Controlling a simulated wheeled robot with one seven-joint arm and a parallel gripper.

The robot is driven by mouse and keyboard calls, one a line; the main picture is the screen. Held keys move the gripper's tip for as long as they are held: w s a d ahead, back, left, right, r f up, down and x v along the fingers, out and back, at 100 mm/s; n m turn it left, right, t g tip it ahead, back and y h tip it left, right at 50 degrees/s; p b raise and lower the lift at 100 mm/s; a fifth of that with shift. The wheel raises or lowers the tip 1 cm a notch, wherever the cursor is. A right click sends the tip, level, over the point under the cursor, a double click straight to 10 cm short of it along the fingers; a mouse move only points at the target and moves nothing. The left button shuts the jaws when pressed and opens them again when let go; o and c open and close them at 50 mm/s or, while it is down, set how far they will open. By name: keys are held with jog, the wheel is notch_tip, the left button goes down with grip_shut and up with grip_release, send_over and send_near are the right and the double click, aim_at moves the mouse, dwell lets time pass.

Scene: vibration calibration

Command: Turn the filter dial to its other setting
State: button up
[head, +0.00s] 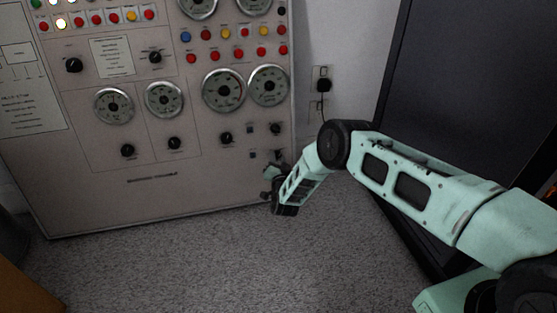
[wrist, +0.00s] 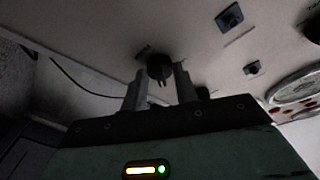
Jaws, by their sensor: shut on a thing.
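A small round black dial (wrist: 160,67) sits on the panel face in the wrist view. The two fingers of my gripper (wrist: 160,88) are on either side of it and shut on it. In the head view my gripper (head: 272,176) is at the lower right corner of the grey control panel (head: 215,180) and covers this dial. Its label cannot be read, so I cannot tell from print that it is the filter dial. The exact angle of its pointer is unclear.
Another black knob (head: 275,129) sits just above, with small square dark switches (head: 250,130) to its left. Gauges (head: 223,91) and lamps fill the panel above. A large dark cabinet (head: 455,90) stands at the right. The carpet (head: 200,265) in front is clear.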

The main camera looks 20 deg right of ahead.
jog(key=shift+a+m+g+h, duration=0.1)
jog(key=shift+m+g+h, duration=0.2)
jog(key=shift+m, duration=1)
jog(key=o, duration=1)
jog(key=shift+s+p, duration=0.15)
jog(key=shift+p, duration=0.2)
jog(key=shift+s+a+r+p, duration=0.1)
jog(key=shift+s+p, duration=0.2)
jog(key=shift+s, duration=0.05)
jog(key=shift+s+a+p, duration=0.55)
jog(key=shift+s+p, duration=0.65)
jog(key=shift+s, duration=1.5)
jog(key=shift+s+a+p, duration=0.5)
jog(key=shift+s+p, duration=0.75)
jog(key=shift+s, duration=1.45)
jog(key=shift+s+a+p, duration=0.55)
jog(key=shift+s+p, duration=0.65)
jog(key=shift+s, duration=1.5)
